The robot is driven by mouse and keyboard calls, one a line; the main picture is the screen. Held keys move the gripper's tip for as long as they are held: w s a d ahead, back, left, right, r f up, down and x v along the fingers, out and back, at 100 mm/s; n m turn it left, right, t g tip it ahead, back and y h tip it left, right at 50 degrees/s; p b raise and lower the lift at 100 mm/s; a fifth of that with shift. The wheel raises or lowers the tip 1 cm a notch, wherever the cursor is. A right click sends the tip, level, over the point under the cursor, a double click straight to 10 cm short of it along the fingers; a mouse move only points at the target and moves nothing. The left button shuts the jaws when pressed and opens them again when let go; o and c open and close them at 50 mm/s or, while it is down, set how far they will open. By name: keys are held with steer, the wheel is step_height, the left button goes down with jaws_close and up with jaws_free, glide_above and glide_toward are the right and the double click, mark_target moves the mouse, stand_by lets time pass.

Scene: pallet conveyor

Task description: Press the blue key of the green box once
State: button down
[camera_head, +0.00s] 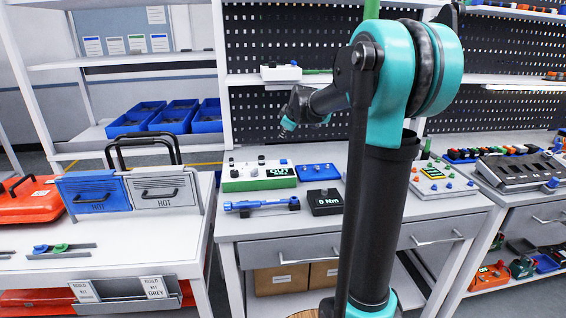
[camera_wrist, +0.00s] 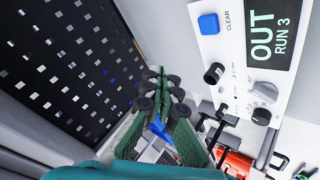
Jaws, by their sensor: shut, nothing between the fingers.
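The green box (camera_head: 258,184) stands on the middle bench, with a white top panel and a display reading OUT. In the wrist view its white panel (camera_wrist: 237,65) fills the upper right, with a dark OUT RUN 3 display, knobs, and the square blue key (camera_wrist: 208,23) beside the word CLEAR. My gripper (camera_head: 287,130) hangs above and behind the box's right part. In the wrist view my gripper (camera_wrist: 161,72) is shut and empty, left of the panel and apart from the blue key.
A blue box (camera_head: 318,172) stands right of the green box. A blue tool (camera_head: 262,205) and a black 0 Nm box (camera_head: 325,201) lie in front. A black perforated wall (camera_head: 285,40) rises behind.

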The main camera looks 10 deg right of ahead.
mark_target(284, 161)
steer(key=shift+f, duration=4.25)
steer(key=shift+f, duration=0.2)
steer(key=shift+f, duration=0.25)
steer(key=shift+f, duration=0.4)
steer(key=shift+r, duration=0.85)
steer(key=shift+r, duration=2.5)
